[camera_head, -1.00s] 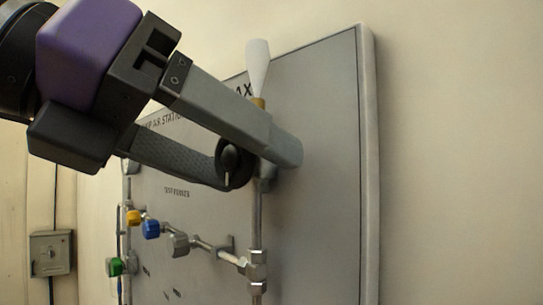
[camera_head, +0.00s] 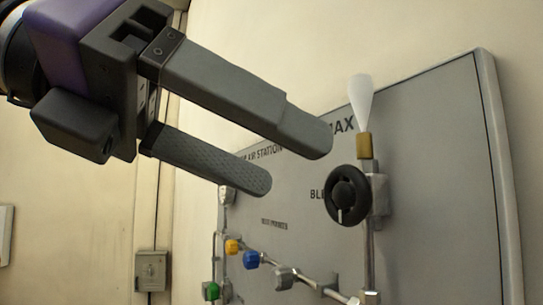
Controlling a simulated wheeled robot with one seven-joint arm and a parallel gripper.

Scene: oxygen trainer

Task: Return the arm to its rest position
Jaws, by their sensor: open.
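My gripper (camera_head: 296,160) is at the upper left of the head view. Its two long grey fingers are spread apart with nothing between them. The fingers point right and slightly down toward a grey panel (camera_head: 440,170). A black round knob (camera_head: 347,195) with a white mark sits on the panel, to the right of and a little below the fingertips. The fingers look clear of the knob. The rest of my arm is mostly outside the picture.
A white tapered piece (camera_head: 361,101) on a brass fitting (camera_head: 364,146) rises above the knob. Yellow (camera_head: 232,247), blue (camera_head: 251,259) and green (camera_head: 211,290) valve knobs sit on pipes below. A grey wall box (camera_head: 151,271) is at the lower left.

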